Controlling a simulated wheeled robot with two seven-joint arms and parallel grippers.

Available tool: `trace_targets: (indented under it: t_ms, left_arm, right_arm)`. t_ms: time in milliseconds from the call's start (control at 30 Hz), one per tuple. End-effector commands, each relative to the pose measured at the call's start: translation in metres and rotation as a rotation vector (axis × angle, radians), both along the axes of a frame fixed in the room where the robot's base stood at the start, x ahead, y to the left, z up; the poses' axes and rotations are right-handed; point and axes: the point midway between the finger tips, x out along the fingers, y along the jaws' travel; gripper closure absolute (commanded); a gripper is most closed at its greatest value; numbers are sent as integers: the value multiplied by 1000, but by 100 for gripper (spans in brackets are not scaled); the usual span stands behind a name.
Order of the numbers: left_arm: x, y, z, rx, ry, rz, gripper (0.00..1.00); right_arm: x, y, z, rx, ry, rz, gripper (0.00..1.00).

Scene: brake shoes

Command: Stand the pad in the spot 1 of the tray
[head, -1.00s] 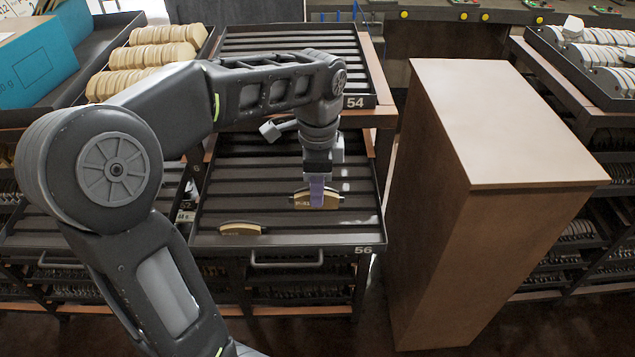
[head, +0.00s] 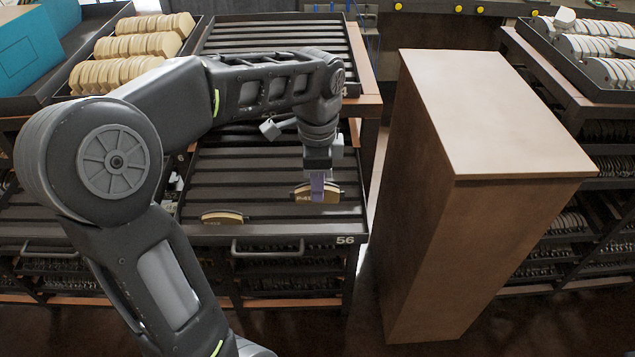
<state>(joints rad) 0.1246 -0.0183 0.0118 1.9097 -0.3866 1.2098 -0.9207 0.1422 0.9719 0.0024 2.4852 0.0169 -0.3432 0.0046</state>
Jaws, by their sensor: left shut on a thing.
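My left gripper (head: 318,188) points down over the slotted tray marked 56 (head: 290,240). It is shut on a tan brake pad (head: 302,195), which it holds upright above or at the tray's right part. I cannot tell whether the pad touches the tray. A second tan pad (head: 222,218) stands at the tray's front left. The tray has dark cross ridges with several empty rows behind the pads. No spot number can be read on the rows. My right gripper is not in view.
An upper slotted tray (head: 275,38) sits behind, partly covered by my left arm. A tray of tan pads (head: 125,48) and blue boxes (head: 30,55) are at the upper left. A tall brown cabinet (head: 490,115) stands close on the right.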

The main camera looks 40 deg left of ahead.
Motion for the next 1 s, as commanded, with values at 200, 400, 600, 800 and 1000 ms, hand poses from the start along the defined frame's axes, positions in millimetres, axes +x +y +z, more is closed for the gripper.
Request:
trace_targets:
  t_ms: [200, 400, 600, 800, 1000]
  left_arm:
    - [0, 0, -27, 0, -1, 0, 100]
    - [0, 0, -47, 1, -1, 0, 100]
    - [0, 0, -63, 0, 0, -1, 100]
    - [0, 0, -69, 0, -1, -1, 100]
    - [0, 0, -70, 0, -1, -1, 100]
  right_arm:
    - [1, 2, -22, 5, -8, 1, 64]
    - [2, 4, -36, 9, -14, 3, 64]
    - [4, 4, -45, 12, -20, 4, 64]
    - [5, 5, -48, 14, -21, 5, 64]
    - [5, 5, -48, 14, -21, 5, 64]
